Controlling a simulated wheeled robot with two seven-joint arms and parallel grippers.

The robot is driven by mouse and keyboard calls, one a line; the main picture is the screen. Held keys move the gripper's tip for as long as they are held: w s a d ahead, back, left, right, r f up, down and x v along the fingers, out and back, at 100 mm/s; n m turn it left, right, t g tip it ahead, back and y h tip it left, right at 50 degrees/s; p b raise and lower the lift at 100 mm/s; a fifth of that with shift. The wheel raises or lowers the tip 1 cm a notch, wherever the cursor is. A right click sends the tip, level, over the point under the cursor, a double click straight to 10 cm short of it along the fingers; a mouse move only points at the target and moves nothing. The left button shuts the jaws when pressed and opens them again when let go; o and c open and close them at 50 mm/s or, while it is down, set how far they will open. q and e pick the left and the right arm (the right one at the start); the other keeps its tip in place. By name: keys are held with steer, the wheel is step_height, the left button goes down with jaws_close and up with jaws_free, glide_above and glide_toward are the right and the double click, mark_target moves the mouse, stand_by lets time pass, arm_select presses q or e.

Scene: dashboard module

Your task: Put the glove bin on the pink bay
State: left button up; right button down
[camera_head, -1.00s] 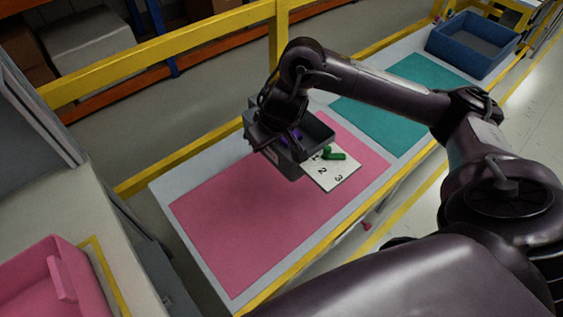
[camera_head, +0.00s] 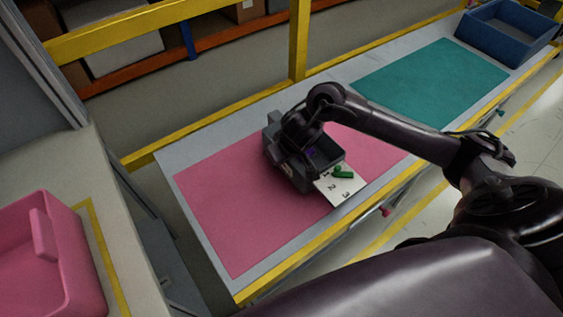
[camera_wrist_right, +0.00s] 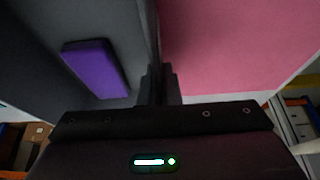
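The dark grey glove bin (camera_head: 290,172) is over the left-middle of the pink bay (camera_head: 225,215), low at its surface; I cannot tell whether it touches. A purple block (camera_wrist_right: 95,68) lies inside the bin. My right gripper (camera_wrist_right: 158,88) is shut on one bin wall, with the bin inside to the left and pink surface to the right in the wrist view. In the head view my right gripper (camera_head: 290,150) is at the bin's left side, its fingers largely hidden. My left gripper is not in view.
A white card (camera_head: 340,188) numbered 1, 2, 3, with a green object (camera_head: 342,171), is beside the bin. A teal bay (camera_head: 432,82) and a blue bin (camera_head: 507,30) are farther right. A yellow rail (camera_head: 215,122) runs behind the table. A pink bin (camera_head: 45,255) stands at left.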

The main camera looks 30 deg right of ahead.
steer(key=shift+f, duration=0.65)
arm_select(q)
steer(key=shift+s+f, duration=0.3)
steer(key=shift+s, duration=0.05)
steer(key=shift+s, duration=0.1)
arm_select(e)
steer(key=shift+f, duration=0.2)
steer(key=c, duration=1.6)
jaws_free()
steer(key=shift+c, duration=0.2)
steer(key=shift+s+r, duration=0.1)
steer(key=shift+r, duration=0.4)
arm_select(q)
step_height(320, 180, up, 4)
steer(key=p, duration=0.3)
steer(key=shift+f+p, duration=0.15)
steer(key=shift+p, duration=0.15)
arm_select(e)
steer(key=v, duration=1.1)
steer(key=shift+r, duration=0.15)
